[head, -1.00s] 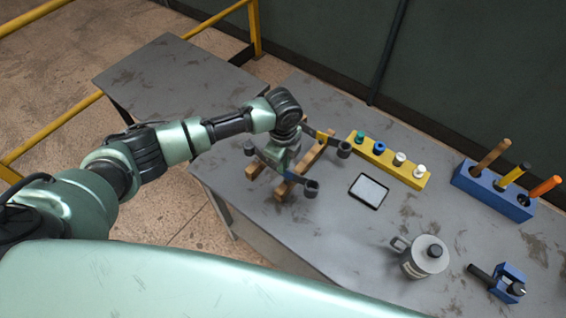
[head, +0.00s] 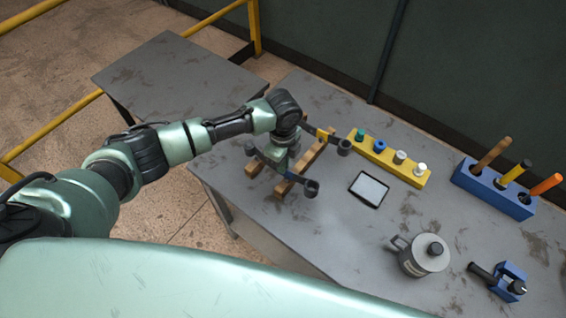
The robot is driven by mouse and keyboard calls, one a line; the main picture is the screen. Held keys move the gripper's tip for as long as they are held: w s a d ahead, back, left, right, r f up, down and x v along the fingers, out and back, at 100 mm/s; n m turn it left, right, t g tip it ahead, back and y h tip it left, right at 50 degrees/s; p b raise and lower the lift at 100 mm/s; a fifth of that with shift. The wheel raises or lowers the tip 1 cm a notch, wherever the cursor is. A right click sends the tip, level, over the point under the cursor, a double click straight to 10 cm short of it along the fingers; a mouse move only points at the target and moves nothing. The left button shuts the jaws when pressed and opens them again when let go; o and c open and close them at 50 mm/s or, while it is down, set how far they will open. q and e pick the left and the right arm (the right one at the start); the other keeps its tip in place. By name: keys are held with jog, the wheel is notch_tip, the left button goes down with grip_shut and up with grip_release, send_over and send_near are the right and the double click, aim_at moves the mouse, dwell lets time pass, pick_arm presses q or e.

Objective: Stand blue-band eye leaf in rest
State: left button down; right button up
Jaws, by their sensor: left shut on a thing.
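The blue-band eye leaf (head: 298,181) is a dark strip with a round eye at its near right end. Another round eye shows at its far left end. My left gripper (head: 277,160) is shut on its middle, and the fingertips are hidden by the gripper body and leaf. The wooden rest (head: 312,158) is a pair of bars under and beside the leaf. I cannot tell whether the leaf touches it. A yellow-band leaf (head: 325,136) with a similar eye lies behind at the rest's far end. My right gripper is out of view.
A yellow block (head: 412,181) with several coloured plugs, a blue holder (head: 487,189) with handled tools, a tablet (head: 369,189), a grey mug (head: 424,256) and a blue clamp (head: 510,281) stand to the right. The side table (head: 165,75) is bare.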

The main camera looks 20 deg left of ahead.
pick_arm(q)
jog(key=shift+w+f, duration=0.1)
jog(key=shift+f, duration=0.1)
dwell(0.5)
jog(key=c, duration=0.7)
grip_release()
jog(key=shift+f, duration=0.15)
notch_tip(320, 180, up, 3)
jog(key=p, duration=0.3)
jog(key=shift+r+p, duration=0.45)
jog(key=shift+r, duration=2.15)
